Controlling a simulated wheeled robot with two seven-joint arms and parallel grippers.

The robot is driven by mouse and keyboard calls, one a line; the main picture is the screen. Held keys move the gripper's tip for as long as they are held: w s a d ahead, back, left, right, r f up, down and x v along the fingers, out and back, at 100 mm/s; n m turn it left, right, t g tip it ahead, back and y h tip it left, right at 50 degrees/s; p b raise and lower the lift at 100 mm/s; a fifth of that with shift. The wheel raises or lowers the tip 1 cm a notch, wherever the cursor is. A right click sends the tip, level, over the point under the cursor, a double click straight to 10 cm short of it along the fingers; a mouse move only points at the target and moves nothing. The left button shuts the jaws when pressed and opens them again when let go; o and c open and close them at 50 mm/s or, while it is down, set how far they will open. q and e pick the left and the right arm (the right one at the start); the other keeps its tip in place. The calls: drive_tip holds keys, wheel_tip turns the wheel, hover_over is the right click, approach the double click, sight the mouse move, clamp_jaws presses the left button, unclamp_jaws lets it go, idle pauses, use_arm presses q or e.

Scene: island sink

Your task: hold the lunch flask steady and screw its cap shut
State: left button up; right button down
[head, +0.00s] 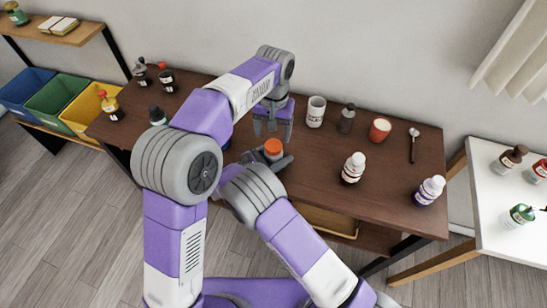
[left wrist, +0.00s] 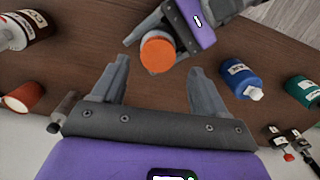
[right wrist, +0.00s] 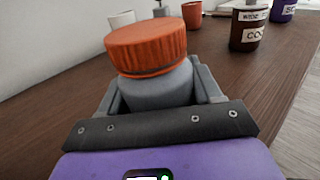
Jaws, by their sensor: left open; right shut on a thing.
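The lunch flask, with a grey body (right wrist: 157,88) and a ribbed orange cap (right wrist: 146,46), stands between the fingers of my right gripper (head: 268,160), which is shut on the body. The cap sits on top of the flask; whether its thread is engaged cannot be told. In the head view the orange cap (head: 273,147) shows above the right gripper, over the table's front part. My left gripper (head: 272,122) is open and empty, just behind and above the cap. In the left wrist view the cap (left wrist: 158,53) lies beyond the open fingertips, in line with the gap between them.
The brown table (head: 310,172) holds a white mug (head: 316,112), a grey bottle (head: 347,118), an orange cup (head: 380,129), a spoon (head: 414,146) and several bottles. A blue bottle (left wrist: 242,80) stands near the flask. Bins (head: 58,102) stand at the left, a white table (head: 505,190) at the right.

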sight(273, 145)
use_arm(q)
drive_tip(key=shift+w+d+r+n, duration=0.1)
drive_tip(key=shift+r+n, duration=1.3)
drive_tip(key=shift+n, duration=0.5)
drive_tip(key=shift+f, duration=0.15)
drive_tip(key=shift+f, duration=3.9)
drive_tip(key=shift+c, duration=0.4)
drive_tip(key=c, duration=1)
drive_tip(key=o, duration=1.2)
drive_tip(key=shift+o, duration=0.2)
wheel_tip(273, 145, up, 12)
